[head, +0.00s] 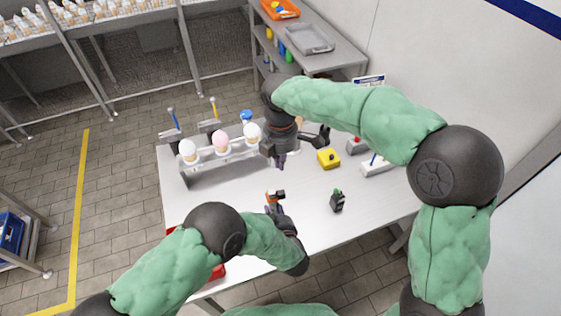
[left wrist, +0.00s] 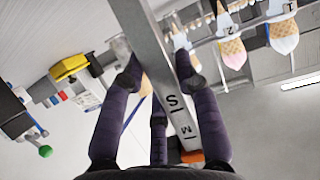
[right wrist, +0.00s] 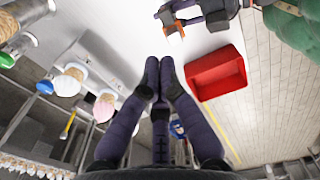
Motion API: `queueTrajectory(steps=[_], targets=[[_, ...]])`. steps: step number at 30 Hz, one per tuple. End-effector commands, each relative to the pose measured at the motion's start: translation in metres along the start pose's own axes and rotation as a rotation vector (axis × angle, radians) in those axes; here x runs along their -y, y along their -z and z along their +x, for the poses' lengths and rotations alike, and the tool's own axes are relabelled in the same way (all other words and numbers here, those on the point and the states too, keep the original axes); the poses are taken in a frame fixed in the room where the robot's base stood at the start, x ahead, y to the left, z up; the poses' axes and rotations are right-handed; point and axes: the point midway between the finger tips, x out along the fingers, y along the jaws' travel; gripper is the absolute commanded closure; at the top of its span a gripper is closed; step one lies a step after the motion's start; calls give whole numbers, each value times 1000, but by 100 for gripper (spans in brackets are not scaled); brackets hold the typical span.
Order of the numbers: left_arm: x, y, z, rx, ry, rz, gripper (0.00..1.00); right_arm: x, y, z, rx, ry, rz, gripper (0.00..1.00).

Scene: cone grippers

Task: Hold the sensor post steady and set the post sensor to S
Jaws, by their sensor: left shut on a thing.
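The grey sensor post (left wrist: 150,50) crosses the left wrist view and bears the marks S and M. An orange part (left wrist: 190,157), likely the post sensor, shows low beside the post, below the M; its exact setting is partly hidden by my gripper. My left gripper (left wrist: 162,84) is shut on the post, one finger on each side. In the head view my left gripper (head: 276,198) is over the front middle of the table, with orange at its tips. My right gripper (right wrist: 160,66) has its fingertips together, empty, farther back and apart from the post.
A rack (head: 205,160) with ice cream cones stands at the back left of the table. A yellow box (head: 328,159) and a small black device with a green knob (head: 337,201) are to the right. A red tray (right wrist: 215,73) is at the front left edge.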

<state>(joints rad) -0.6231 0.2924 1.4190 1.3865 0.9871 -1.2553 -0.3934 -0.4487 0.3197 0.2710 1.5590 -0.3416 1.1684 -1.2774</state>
Motion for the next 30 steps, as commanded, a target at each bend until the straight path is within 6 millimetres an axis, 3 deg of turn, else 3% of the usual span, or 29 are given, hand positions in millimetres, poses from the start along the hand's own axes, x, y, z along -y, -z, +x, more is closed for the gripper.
queueTrajectory(steps=[6,15,21,30], targets=[[0,0,0,0,0,0,100,1,0,43,-1,7,2,100],[0,0,0,0,0,0,100,1,0,92,-2,5,3,100],[0,0,0,0,0,0,100,0,0,108,-1,3,4,100],[0,0,0,0,0,0,100,0,0,111,-2,2,4,100]])
